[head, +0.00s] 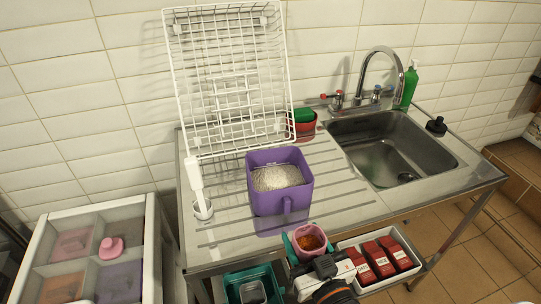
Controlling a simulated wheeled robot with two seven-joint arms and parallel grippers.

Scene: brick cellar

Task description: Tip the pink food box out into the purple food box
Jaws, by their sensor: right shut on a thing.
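The purple food box (260,197) stands upright on the ribbed drainboard, open at the top, with pale grainy contents inside and a handle on its front. The pink food box (297,253) is at the counter's front edge, in front of and a little right of the purple box. It is roughly upright, and orange-brown contents show inside it. My right gripper (310,255) comes in from the bottom and is shut on the pink box. Its wrist hides part of what is below. My left gripper is not in view.
A white wire rack (228,85) leans on the wall behind the purple box. A white brush (196,178) stands in a holder to its left. The sink (385,150) is at right. Below are a tray of red packs (372,258) and a teal bin (235,279).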

